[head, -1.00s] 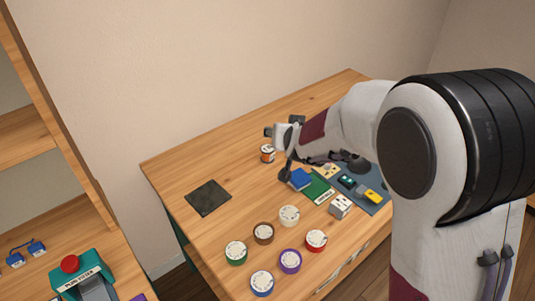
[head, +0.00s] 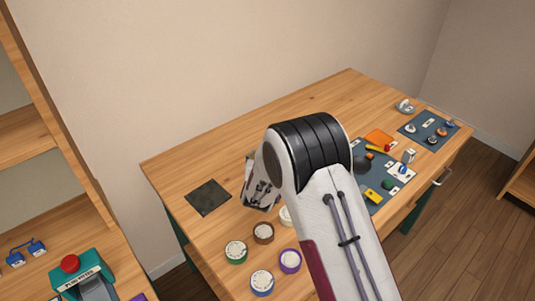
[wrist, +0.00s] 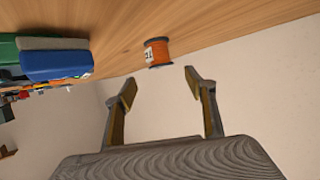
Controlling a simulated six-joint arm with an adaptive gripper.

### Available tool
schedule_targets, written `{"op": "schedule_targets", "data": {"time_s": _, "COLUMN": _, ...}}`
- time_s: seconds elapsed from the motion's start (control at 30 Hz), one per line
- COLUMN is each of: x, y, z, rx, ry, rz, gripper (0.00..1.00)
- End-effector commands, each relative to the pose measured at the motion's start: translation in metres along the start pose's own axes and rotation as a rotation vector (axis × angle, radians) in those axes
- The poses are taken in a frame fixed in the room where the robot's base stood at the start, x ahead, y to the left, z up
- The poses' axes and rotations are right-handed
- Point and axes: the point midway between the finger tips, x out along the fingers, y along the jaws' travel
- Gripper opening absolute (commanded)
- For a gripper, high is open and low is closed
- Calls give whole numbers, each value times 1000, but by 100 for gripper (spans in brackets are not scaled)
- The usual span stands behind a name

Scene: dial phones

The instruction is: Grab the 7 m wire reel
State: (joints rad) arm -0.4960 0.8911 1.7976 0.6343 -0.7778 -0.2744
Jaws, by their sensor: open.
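An orange wire reel (wrist: 159,53) with dark flanges and a white label shows in the wrist view, on the wooden table. The label is too small and turned to read for certain. My gripper (wrist: 161,82) is open and empty. The reel lies just beyond the fingertips, roughly between them in the picture and apart from both. In the head view my arm hides the reel and the fingers.
A blue block (wrist: 56,65) and a green one lie left of the reel in the wrist view. Round dials, including a green one (head: 236,252) and a purple one (head: 290,261), sit near the table's front. A dark square mat (head: 208,197) lies at the left.

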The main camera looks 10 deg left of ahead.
Motion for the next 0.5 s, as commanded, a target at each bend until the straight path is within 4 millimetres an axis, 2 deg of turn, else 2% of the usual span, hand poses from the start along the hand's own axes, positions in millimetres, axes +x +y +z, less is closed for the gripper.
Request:
{"op": "schedule_targets", "data": {"time_s": 0.13, "x": 4, "y": -2, "z": 8, "rx": -6, "ry": 10, "rz": 10, "gripper": 55}}
{"op": "schedule_targets", "data": {"time_s": 0.5, "x": 4, "y": -2, "z": 8, "rx": -7, "ry": 12, "rz": 11, "gripper": 55}}
